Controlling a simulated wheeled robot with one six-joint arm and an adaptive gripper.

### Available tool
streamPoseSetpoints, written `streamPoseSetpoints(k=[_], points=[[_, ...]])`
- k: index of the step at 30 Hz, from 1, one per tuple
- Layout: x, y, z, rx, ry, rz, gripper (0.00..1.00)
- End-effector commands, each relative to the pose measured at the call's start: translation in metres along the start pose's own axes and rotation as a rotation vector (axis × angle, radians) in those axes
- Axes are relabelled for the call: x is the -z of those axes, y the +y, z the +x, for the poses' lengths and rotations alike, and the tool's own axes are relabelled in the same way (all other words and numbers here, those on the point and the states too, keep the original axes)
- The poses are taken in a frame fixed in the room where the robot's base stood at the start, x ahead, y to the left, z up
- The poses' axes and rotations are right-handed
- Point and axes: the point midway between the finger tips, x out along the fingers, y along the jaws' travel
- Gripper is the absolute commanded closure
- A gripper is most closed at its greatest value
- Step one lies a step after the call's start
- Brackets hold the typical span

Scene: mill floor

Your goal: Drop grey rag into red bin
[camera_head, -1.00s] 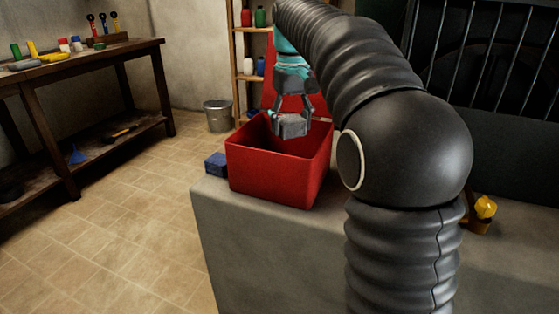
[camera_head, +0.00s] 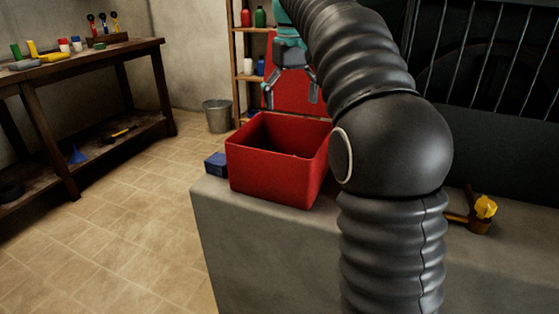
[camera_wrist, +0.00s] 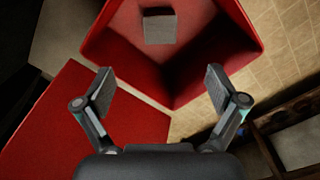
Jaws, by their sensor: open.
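The red bin (camera_head: 277,179) stands on the grey concrete block, with its open top facing up. In the wrist view the inside of the red bin (camera_wrist: 195,65) shows at the top, and the grey rag (camera_wrist: 159,27) lies in it as a small folded block. In the head view the bin's near wall hides the rag. My gripper (camera_head: 292,103) hangs above the far rim of the bin, with its jaws spread and empty. In the wrist view its fingertips (camera_wrist: 160,84) are wide apart with nothing between them.
A blue block (camera_head: 216,164) sits beside the bin on the left. A red panel (camera_head: 296,90) rises behind the bin. A yellow-topped item (camera_head: 484,208) lies on the block (camera_head: 260,250) at right. A workbench (camera_head: 90,60) and a metal bucket (camera_head: 218,115) stand at left, with clear floor between.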

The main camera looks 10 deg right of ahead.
Motion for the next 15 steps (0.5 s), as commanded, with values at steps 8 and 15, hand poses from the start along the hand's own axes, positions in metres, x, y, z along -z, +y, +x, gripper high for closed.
streamPoseSetpoints(k=[8,15], points=[[0.000,0.000,-0.021,0.000,0.000,0.000,0.05],[0.000,0.000,-0.023,0.000,0.000,0.000,0.05]])
